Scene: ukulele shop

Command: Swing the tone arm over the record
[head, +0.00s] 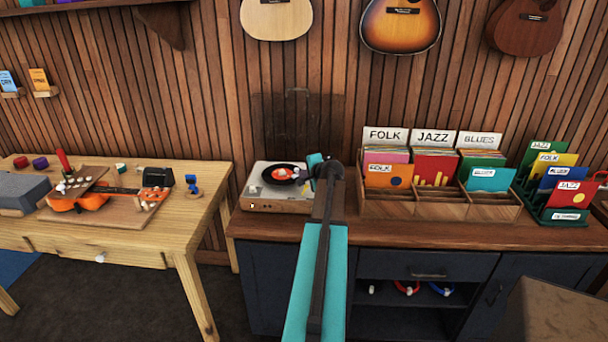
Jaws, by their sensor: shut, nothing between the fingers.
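The record player (262,190) is a pale box with a clear raised lid, on the dark-blue cabinet's wooden top. A black record (270,174) with an orange-red label lies on it. My teal arm reaches up from the bottom of the view and covers the player's right side. My gripper (304,175) is small in view, at the record's right edge, beside or just above the player. It looks shut with nothing held. I cannot make out the tone arm; my arm and gripper cover the place right of the record. Whether my gripper touches anything there cannot be told.
Wooden record bins (440,205) stand close on the right, with a green record rack (553,212) beyond. A wooden workbench (150,235) with a ukulele and tools is at left. Guitars hang on the plank wall above. The counter strip before the bins is clear.

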